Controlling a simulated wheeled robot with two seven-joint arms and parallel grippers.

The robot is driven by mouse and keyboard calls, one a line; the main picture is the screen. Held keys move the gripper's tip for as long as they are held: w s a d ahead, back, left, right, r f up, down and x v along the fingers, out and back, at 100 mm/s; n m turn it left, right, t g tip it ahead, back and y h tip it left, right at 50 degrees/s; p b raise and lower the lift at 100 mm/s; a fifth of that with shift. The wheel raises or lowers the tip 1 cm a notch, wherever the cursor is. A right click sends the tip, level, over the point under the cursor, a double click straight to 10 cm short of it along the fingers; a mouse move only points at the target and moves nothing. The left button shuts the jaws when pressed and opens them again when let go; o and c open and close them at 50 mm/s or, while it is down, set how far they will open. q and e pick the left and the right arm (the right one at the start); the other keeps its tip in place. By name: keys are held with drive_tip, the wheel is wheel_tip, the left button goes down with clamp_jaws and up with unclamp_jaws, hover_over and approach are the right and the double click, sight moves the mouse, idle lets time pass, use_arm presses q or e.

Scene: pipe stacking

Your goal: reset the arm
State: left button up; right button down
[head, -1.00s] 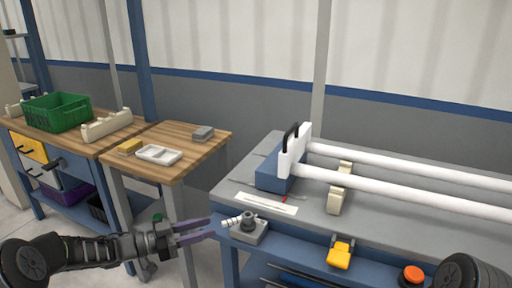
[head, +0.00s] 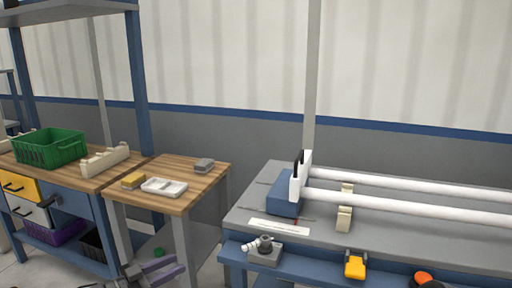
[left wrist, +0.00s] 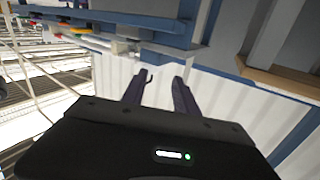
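My left gripper (head: 168,272) shows at the bottom edge of the head view, below the small wooden table, with its purple fingers partly cut off. In the left wrist view its two fingers (left wrist: 158,92) stand apart with nothing between them. My right gripper is not in view. Two white pipes (head: 415,205) lie side by side on the grey bench (head: 262,187) at the right. Their left ends meet a white plate on a blue block (head: 284,195), and a beige support (head: 345,212) stands under them.
A green crate (head: 50,150) and a beige notched rack (head: 105,160) stand on the left wooden bench. A white tray (head: 164,187), a yellow block (head: 133,181) and a grey block (head: 204,165) lie on the small table. A grey fixture (head: 265,250) and a yellow part (head: 355,265) sit along the front bench edge.

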use_arm(q)
wheel_tip(320, 180, down, 11)
drive_tip(key=a+n+t+y+p, duration=0.1)
drive_tip(key=n+t+y+p, duration=0.1)
drive_tip(key=n+y, duration=0.55)
drive_tip(key=s+d+f+n+g+y+p, duration=0.25)
drive_tip(key=s+d+f+g, duration=0.2)
drive_tip(key=s+f, duration=0.4)
drive_tip(key=s+d+f+n+g+p, duration=0.1)
drive_tip(key=s+d+g+p, duration=0.2)
drive_tip(key=s, duration=1.1)
drive_tip(key=s+d+f+n+g+p, duration=0.1)
drive_tip(key=s+d+g+p, duration=0.3)
drive_tip(key=s+d, duration=0.5)
drive_tip(key=s+g, duration=0.1)
drive_tip(key=s, duration=0.4)
drive_tip(key=shift+s+d+f+h, duration=0.15)
drive_tip(key=shift+s+f+h, duration=0.1)
drive_tip(key=shift+f+h, duration=0.15)
